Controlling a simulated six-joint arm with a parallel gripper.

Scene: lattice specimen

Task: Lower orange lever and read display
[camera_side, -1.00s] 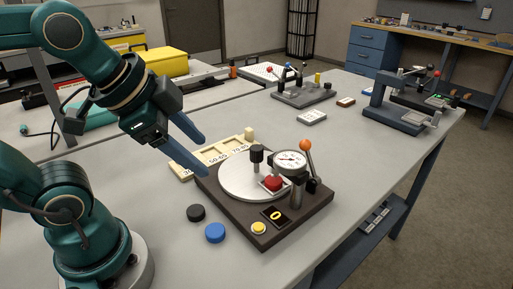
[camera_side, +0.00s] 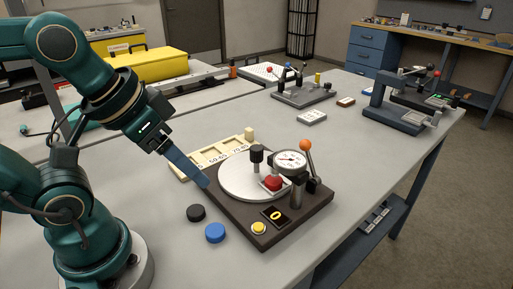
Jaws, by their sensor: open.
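The orange lever (camera_side: 306,147) is an orange ball on a short metal stem, standing raised at the right rear of a dark instrument base. The small dark display (camera_side: 275,216) on the front of the base shows a yellow digit that looks like 0. A round dial gauge (camera_side: 290,161) stands left of the lever, above a red piece (camera_side: 272,182) on a white round plate (camera_side: 240,186). My gripper (camera_side: 204,183) is open and empty at the left edge of the base, left of the plate and well apart from the lever. One finger hides most of the other.
A yellow button (camera_side: 259,228) sits beside the display. A black disc (camera_side: 196,213) and a blue disc (camera_side: 215,233) lie on the table left of the base. A cream labelled tray (camera_side: 185,168) lies behind it. Another lever device (camera_side: 302,92) stands farther back. Table right of the base is clear.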

